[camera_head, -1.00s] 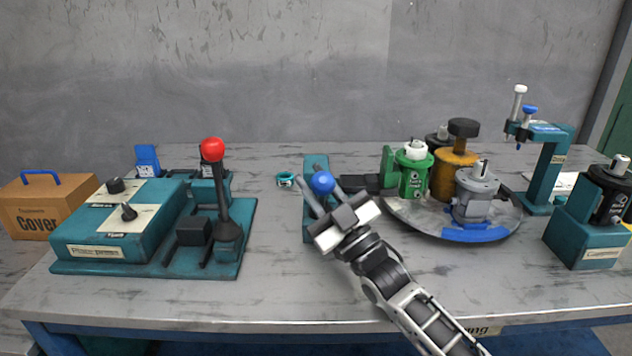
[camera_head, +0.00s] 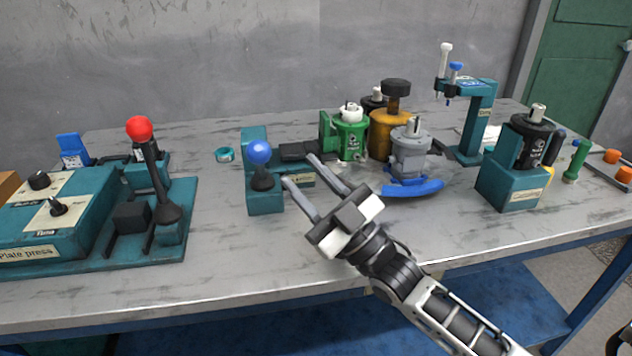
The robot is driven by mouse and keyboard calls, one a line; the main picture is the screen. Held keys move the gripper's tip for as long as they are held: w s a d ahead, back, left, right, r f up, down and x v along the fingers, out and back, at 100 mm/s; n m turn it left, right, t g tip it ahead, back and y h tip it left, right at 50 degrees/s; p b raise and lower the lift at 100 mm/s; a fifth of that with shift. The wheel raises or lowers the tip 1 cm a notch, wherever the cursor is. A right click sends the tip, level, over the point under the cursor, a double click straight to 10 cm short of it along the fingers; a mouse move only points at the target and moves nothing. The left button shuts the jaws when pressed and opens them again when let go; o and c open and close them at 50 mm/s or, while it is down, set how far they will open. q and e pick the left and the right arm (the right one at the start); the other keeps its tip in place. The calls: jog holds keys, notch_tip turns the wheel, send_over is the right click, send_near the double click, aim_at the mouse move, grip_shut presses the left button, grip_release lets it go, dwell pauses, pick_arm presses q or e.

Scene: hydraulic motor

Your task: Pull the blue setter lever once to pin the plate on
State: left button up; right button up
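The blue setter lever (camera_head: 259,153) has a blue ball on a short dark stem and stands nearly upright on a teal setter base (camera_head: 265,204). My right gripper (camera_head: 298,169) is open and empty. Its two fingers point up and left, just right of the lever, and look apart from it. A green motor unit (camera_head: 350,138) with a white top stands behind the setter's right side, by a dark block. I cannot pick out the plate or tell whether it is pinned. My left gripper is not in view.
A plate press (camera_head: 62,215) with a red-ball lever (camera_head: 140,129) stands at left. A grey motor (camera_head: 409,152) with a blue arc (camera_head: 413,189) and an orange unit (camera_head: 391,135) stand right of the setter. A teal stand (camera_head: 512,187) is farther right. The front tabletop is clear.

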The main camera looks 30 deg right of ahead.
aim_at(260, 164)
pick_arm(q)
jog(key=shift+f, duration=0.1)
pick_arm(e)
jog(key=shift+s+d, duration=0.35)
jog(key=shift+s, duration=0.4)
jog(key=shift+s+n, duration=0.1)
jog(key=shift+n, duration=0.2)
grip_shut()
jog(key=s+d+f+n+g+y+b, duration=0.1)
jog(key=s+f+n+g+y, duration=0.15)
jog(key=n, duration=0.75)
jog(key=s+d+f+n+g+y+b, duration=0.15)
jog(key=s+n+g, duration=0.25)
jog(key=n, duration=0.6)
pick_arm(q)
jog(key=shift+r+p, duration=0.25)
jog(key=shift+p, duration=1.6)
pick_arm(e)
jog(key=w+d+x, duration=0.1)
jog(key=x, duration=1.2)
jog(key=shift+w+d+n, duration=0.3)
jog(key=shift+d, duration=0.15)
